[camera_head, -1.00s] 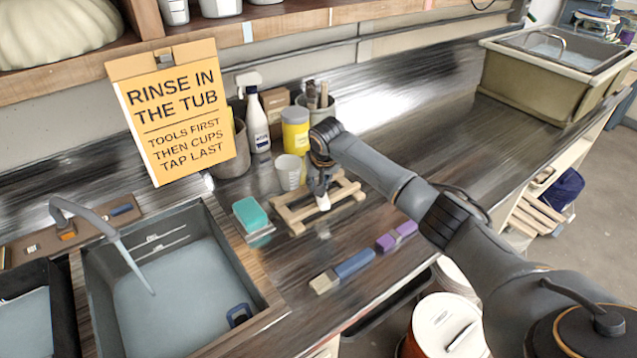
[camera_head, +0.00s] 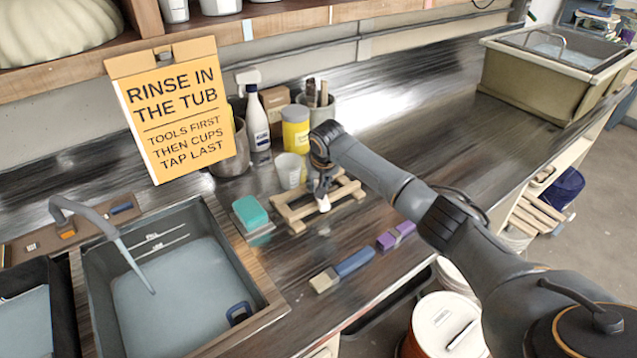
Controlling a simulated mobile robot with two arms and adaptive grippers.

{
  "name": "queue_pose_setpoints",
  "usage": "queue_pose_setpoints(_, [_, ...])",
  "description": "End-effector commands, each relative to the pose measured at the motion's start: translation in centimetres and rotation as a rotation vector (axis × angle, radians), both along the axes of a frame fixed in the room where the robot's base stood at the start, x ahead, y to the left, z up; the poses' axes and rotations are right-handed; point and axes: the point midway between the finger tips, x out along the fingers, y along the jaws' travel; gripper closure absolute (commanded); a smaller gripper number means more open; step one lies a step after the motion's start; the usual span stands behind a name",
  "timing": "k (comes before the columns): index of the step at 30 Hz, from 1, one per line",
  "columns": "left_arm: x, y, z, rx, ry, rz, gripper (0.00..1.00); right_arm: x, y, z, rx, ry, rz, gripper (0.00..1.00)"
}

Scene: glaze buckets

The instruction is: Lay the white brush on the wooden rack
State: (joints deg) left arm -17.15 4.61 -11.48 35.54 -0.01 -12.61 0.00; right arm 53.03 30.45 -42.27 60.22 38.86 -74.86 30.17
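The wooden rack (camera_head: 291,219) stands on the dark counter, right of the teal sponge. My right gripper (camera_head: 322,193) points down over the rack's middle, its arm coming in from the right. A small white piece (camera_head: 323,204), which looks like part of the white brush, shows just below the fingertips, at the rack. The rest of the brush is hidden by the gripper and wrist. The fingers are too small and covered to show whether they are shut on it. My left gripper is not in view.
The sink (camera_head: 180,290) is at left.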

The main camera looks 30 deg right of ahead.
Motion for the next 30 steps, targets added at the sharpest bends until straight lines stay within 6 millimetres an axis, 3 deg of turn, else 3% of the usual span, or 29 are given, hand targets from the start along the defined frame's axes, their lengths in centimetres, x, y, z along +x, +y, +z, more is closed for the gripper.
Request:
queue_pose_setpoints(1, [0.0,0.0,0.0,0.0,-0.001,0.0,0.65,0.0,0.0,0.0,0.0,0.0,0.0,0.59])
queue_pose_setpoints(3, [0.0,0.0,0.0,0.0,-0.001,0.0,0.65,0.0,0.0,0.0,0.0,0.0,0.0,0.46])
queue_pose_setpoints(16, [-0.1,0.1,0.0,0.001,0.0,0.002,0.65,-0.3,0.1,0.9,0.001,0.0,0.0,0.46])
queue_pose_setpoints(30, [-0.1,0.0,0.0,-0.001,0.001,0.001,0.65,-3.6,1.0,9.2,0.0,-0.002,0.0,0.46])
